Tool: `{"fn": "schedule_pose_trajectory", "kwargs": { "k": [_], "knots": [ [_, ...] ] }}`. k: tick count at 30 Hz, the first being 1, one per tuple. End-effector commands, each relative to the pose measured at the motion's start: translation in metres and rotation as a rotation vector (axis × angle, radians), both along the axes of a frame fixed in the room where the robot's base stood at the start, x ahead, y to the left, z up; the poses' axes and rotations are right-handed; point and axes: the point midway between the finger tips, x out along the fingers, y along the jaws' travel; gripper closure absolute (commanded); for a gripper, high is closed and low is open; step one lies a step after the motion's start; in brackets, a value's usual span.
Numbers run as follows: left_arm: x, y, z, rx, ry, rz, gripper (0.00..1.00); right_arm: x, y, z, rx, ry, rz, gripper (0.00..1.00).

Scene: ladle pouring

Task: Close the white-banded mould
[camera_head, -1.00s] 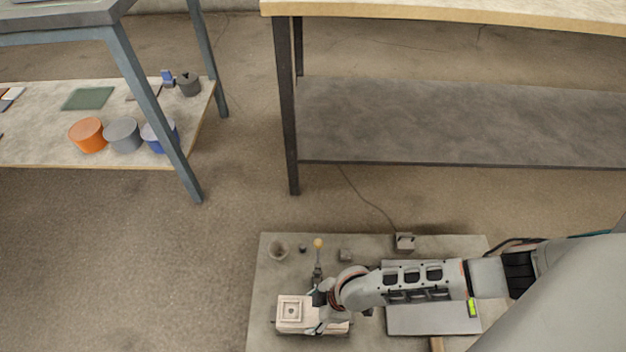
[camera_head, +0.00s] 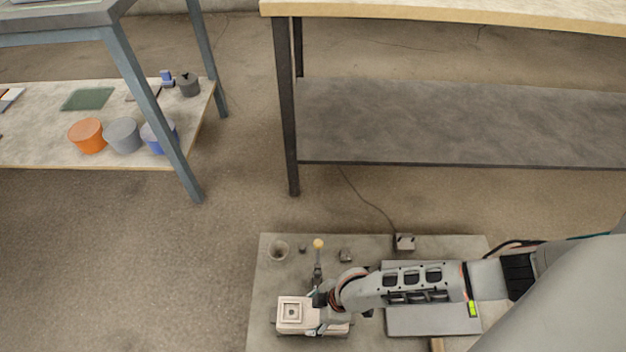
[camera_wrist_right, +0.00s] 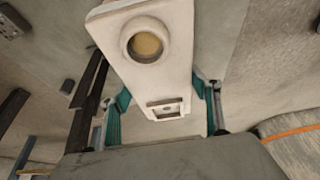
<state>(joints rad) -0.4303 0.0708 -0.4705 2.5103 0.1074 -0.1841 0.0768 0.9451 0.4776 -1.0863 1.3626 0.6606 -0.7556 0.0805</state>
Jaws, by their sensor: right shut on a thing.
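A pale cream block (camera_head: 293,313), which looks like the mould, lies on the low grey platform. A square stepped recess shows on its top. I cannot make out a white band on it. My right gripper (camera_head: 320,313) is at its right end and shut on it. In the right wrist view the pale block (camera_wrist_right: 160,75) sits between the teal fingers of the right gripper (camera_wrist_right: 163,100). It shows a round opening with a tan inside and a small square recess. A dark upright lever with a yellow knob (camera_head: 318,243) stands just behind the gripper. My left gripper is out of view.
A small round cup (camera_head: 279,249) and a small grey block (camera_head: 346,255) stand at the platform's back. A grey plate (camera_head: 432,319) lies under my right forearm. A grey box with a cable (camera_head: 404,242) is behind it. Orange, grey and blue pots sit on the left shelf (camera_head: 40,150).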

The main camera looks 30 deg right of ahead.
Motion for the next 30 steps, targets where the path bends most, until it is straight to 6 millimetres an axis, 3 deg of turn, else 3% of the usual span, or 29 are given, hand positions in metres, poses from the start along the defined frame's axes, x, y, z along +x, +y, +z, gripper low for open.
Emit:
{"fn": "schedule_pose_trajectory", "kwargs": {
  "k": [24,25,27,30],
  "knots": [
    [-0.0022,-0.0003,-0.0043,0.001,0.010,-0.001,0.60,0.0033,0.0018,-0.0040,0.005,-0.005,-0.001,0.92],
    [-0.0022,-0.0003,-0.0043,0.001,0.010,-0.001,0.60,0.0033,0.0018,-0.0040,0.005,-0.005,-0.001,0.35],
    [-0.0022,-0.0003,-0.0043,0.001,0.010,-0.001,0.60,0.0030,0.0016,-0.0043,0.004,-0.005,-0.001,0.19],
    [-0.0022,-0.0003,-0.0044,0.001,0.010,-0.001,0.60,0.0023,0.0013,-0.0049,0.003,-0.003,0.000,0.19]
  ]
}}
